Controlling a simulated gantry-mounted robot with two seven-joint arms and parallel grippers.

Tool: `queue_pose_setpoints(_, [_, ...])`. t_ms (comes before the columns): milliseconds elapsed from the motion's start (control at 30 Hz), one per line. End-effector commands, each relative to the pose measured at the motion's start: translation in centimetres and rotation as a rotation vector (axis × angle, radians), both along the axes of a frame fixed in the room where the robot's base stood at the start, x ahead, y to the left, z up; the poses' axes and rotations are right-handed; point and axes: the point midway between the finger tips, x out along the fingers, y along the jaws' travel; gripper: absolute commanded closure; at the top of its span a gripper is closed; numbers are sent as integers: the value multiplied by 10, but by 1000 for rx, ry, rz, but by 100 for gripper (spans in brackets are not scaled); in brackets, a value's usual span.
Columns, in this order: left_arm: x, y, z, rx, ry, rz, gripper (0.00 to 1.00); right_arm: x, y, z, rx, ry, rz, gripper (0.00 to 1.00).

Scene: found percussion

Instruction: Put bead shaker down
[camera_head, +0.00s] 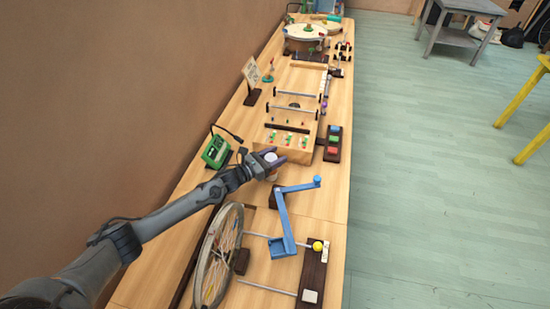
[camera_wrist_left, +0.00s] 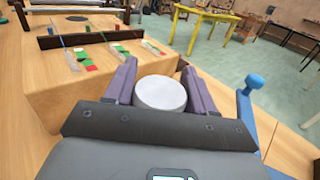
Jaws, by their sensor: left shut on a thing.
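My left gripper (camera_head: 272,163) is shut on the bead shaker (camera_head: 271,158), a small container with a round white top. In the left wrist view the shaker's white top (camera_wrist_left: 161,93) shows between the two purple-grey fingers of the gripper (camera_wrist_left: 161,88). The gripper and shaker are at the near end of the wooden box with coloured pieces (camera_head: 286,149). I cannot tell whether the shaker touches the table. Its lower part is mostly hidden. My right gripper is not in view.
A blue crank (camera_head: 284,220) stands just right of the gripper, with a spoked wheel (camera_head: 217,256) nearer. A green device (camera_head: 216,151) is to the left. A block with coloured buttons (camera_head: 333,144) is at the table's right edge. Bare table (camera_head: 190,180) shows left of the arm.

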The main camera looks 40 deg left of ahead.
Motion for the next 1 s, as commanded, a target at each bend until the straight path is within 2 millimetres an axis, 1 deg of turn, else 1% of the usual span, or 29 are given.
queue_pose_setpoints(267, [0,0,-2,0,-2,1,79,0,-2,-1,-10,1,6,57])
queue_pose_setpoints(400, [0,0,-6,1,-1,0,79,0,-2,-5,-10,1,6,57])
queue_pose_setpoints(433, [0,0,-6,1,0,0,44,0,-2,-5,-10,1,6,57])
queue_pose_setpoints(500, [0,0,-5,1,0,0,33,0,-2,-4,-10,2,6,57])
queue_pose_setpoints(600, [0,0,-5,0,0,0,20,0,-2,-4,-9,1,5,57])
queue_pose_setpoints(867, [0,0,-4,0,0,0,20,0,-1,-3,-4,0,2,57])
queue_pose_setpoints(967, [0,0,0,0,-1,0,20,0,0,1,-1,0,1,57])
queue_pose_setpoints(1000, [-2,1,0,0,1,0,20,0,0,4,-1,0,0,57])
